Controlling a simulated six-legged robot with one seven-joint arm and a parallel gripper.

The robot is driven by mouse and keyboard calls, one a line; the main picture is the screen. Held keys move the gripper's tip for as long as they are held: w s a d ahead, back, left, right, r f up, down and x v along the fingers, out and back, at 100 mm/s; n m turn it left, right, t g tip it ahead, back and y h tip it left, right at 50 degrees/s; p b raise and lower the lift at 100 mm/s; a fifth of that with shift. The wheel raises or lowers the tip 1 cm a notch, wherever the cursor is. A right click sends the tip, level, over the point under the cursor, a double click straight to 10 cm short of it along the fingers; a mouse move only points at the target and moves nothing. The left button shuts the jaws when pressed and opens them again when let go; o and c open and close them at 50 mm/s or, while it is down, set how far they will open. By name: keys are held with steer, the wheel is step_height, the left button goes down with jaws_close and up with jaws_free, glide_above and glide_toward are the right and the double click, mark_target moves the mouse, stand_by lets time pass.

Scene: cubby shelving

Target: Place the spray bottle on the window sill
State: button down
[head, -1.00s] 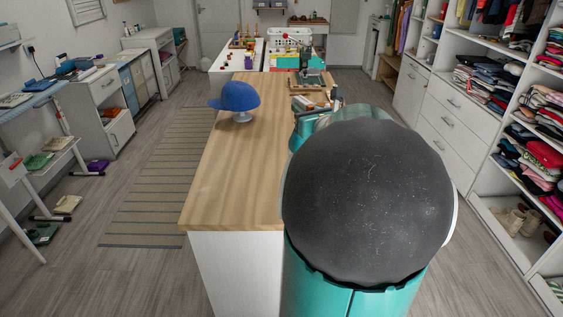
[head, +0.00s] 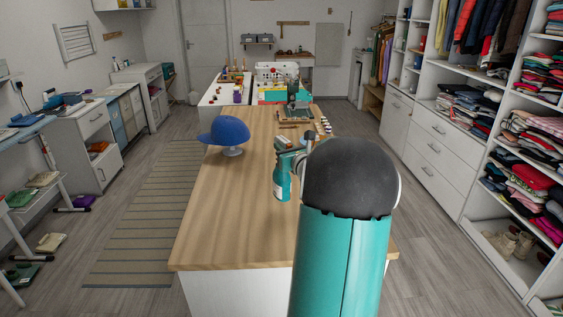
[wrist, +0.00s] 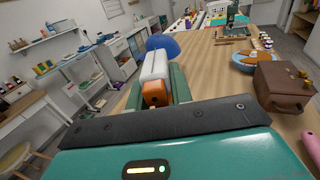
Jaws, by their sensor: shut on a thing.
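In the wrist view my gripper (wrist: 158,84) is shut on a white-and-orange thing (wrist: 155,66), which looks like the upper part of the spray bottle. Green fingers flank it on both sides, and its lower part is hidden. In the head view a teal shape (head: 282,178) with a small orange-and-grey top shows over the worktop, left of my arm. I cannot tell there how much is bottle and how much is gripper. A white louvred panel (head: 75,43) hangs on the left wall. I cannot make out a window sill in either view.
The long wooden worktop (head: 215,225) holds a blue cap (head: 229,132) on a stand. A brown case (wrist: 283,86) and a blue bowl (wrist: 257,61) show in the wrist view. Clothes shelving (head: 455,125) lines the right. A striped rug (head: 143,220) lies on the left floor.

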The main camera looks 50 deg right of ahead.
steer(key=w+d+f, duration=0.1)
steer(key=w+f, duration=0.1)
steer(key=shift+d+f, duration=0.35)
steer(key=shift+f, duration=0.05)
steer(key=shift+w+f, duration=0.2)
steer(key=shift+f, duration=1.55)
steer(key=c, duration=1.3)
jaws_free()
steer(key=shift+f, duration=0.15)
steer(key=shift+o, duration=0.2)
